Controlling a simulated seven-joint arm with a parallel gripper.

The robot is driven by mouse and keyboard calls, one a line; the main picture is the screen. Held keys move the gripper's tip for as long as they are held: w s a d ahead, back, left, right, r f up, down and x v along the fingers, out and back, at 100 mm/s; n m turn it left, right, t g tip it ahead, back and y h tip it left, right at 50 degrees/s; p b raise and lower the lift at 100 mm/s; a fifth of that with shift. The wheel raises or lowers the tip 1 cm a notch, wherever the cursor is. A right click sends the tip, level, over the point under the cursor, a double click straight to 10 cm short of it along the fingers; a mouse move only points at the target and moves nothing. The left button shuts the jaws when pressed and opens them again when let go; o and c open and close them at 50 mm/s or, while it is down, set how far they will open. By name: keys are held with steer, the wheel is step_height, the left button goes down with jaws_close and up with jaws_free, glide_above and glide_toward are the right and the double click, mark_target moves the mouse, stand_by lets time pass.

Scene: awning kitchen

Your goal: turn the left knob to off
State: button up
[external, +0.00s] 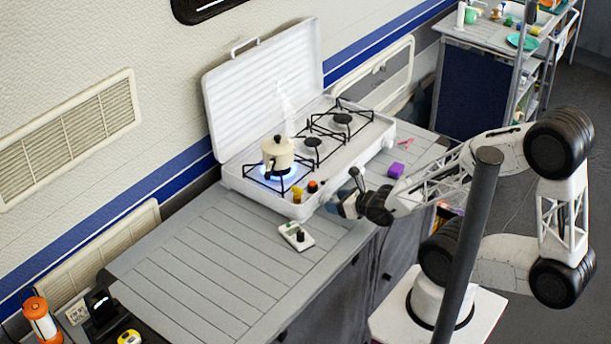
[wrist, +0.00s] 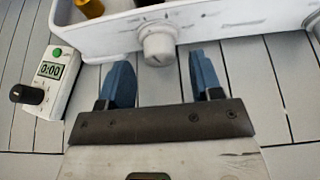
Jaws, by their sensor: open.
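The white stove (external: 265,205) stands on the counter with its lid up, and a blue flame burns under a cream pot (external: 278,153) on its front-left burner. In the wrist view a white round knob (wrist: 158,46) sits on the stove's front panel. Part of another knob (wrist: 315,24) shows at the right edge. My gripper (wrist: 161,64) is open and empty, its two blue fingers pointing at the first knob, one on each side and short of it. In the external view my gripper (external: 346,198) is at the stove's front, and the knob there is hard to make out.
A small white timer (external: 296,236) with a black knob lies on the counter left of my gripper. A yellow item (external: 297,194) and an orange one (external: 313,186) stand on the stove's front edge. A purple block (external: 396,170) is to the right. The counter's left part is clear.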

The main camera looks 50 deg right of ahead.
steer(key=shift+x, duration=1.2)
steer(key=c, duration=0.7)
